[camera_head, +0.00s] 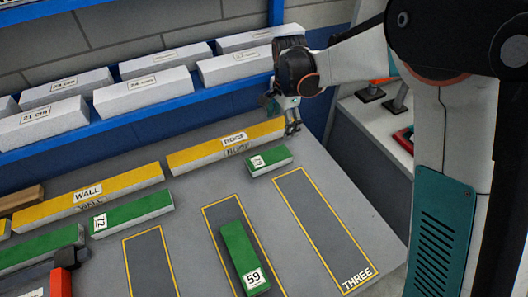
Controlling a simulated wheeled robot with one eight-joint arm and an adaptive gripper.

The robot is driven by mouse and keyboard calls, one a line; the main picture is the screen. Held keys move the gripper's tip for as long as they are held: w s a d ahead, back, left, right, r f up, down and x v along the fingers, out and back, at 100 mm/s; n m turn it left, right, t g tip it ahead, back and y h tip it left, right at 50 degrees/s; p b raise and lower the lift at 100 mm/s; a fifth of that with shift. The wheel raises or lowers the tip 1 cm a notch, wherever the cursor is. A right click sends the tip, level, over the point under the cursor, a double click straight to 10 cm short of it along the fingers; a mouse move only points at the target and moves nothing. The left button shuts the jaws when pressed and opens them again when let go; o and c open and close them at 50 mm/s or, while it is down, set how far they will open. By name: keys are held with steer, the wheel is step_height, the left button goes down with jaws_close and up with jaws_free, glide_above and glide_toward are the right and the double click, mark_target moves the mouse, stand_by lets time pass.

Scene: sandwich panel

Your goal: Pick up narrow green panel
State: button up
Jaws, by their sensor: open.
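Several green panels lie on the grey table (330,205); I cannot tell for sure which is the narrow one. A short green panel (276,161) with a white label lies in front of the ROOF strip. A longer green panel (238,245) labelled 59 lies within the middle yellow-outlined slot. Another green panel (140,211), labelled 72, lies in front of the WALL strip, and one more (40,248) lies at far left. My gripper (284,115) is open and empty, above the back edge, near the right end of the ROOF strip and above the short panel.
Yellow strips marked WALL (125,184) and ROOF (195,156) line the table's back. White boxes (145,95) fill blue shelves behind. A red and black object (62,275) stands at front left. The slot marked THREE (318,228) and the left slot (150,265) are empty.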

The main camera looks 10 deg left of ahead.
steer(key=s+a+f, duration=0.2)
steer(key=a+f, duration=0.1)
steer(key=f, duration=0.1)
steer(key=b, duration=0.2)
glide_above(269, 157)
steer(key=shift+m+g, duration=0.3)
steer(key=shift+g, duration=0.1)
step_height(269, 157, down, 8)
steer(key=shift+d+r, duration=0.15)
steer(key=shift+r, duration=0.1)
steer(key=shift+f+b, duration=1.4)
steer(key=shift+f, duration=1.45)
steer(key=shift+r, duration=0.1)
steer(key=shift+c, duration=0.4)
steer(key=c, duration=1.1)
